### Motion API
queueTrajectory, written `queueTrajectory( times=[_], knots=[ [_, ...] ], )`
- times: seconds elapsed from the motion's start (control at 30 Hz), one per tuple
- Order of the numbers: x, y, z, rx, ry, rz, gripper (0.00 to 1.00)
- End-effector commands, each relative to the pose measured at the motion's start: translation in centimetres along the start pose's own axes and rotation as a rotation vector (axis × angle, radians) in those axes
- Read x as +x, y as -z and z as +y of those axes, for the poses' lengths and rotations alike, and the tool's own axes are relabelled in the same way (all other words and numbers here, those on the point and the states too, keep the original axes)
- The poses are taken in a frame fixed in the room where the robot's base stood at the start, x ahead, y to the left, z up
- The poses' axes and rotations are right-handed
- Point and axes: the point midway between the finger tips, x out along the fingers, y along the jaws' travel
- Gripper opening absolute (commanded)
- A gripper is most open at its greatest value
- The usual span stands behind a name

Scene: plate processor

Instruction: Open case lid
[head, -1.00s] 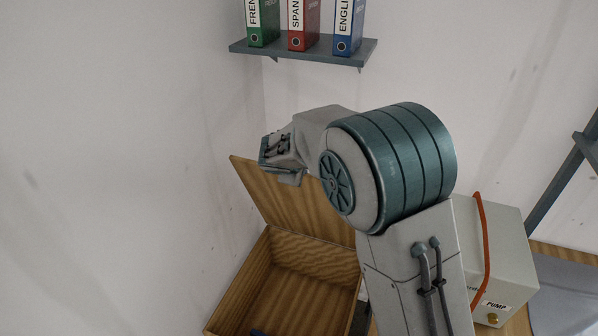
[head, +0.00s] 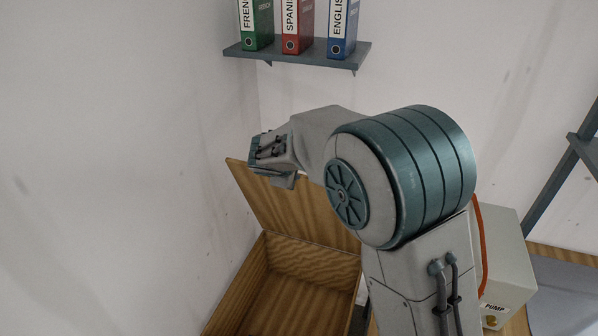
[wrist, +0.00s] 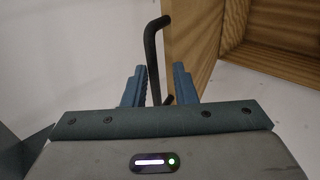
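The wooden case (head: 236,296) stands at the bottom of the head view with its inside showing. Its lid (head: 290,212) is raised and stands steeply tilted up from the far edge. My arm's wrist end is at the lid's upper edge in the head view; my fingers are hidden there. In the wrist view, my gripper (wrist: 160,86) has its two blue fingers apart, with a black bar handle (wrist: 152,52) between them. Gaps show between the handle and the fingers. The wooden lid's panel (wrist: 195,35) is just right of the handle.
A wall shelf (head: 300,54) with green, red and blue binders is above the case. A pale pump box (head: 510,260) with a red tube stands right of my arm. A bare wall is close on the left.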

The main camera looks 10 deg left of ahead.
Motion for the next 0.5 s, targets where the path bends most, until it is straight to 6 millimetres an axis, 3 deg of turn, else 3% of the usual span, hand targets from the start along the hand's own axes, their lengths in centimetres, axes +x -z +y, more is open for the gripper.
queueTrajectory(
  times=[0.3, 0.5],
  knots=[
    [-6.6, 0.0, -0.1, 0.003, -0.002, 0.003, 0.25],
    [-9.7, -0.1, 0.0, 0.003, -0.002, -0.001, 0.25]
  ],
)
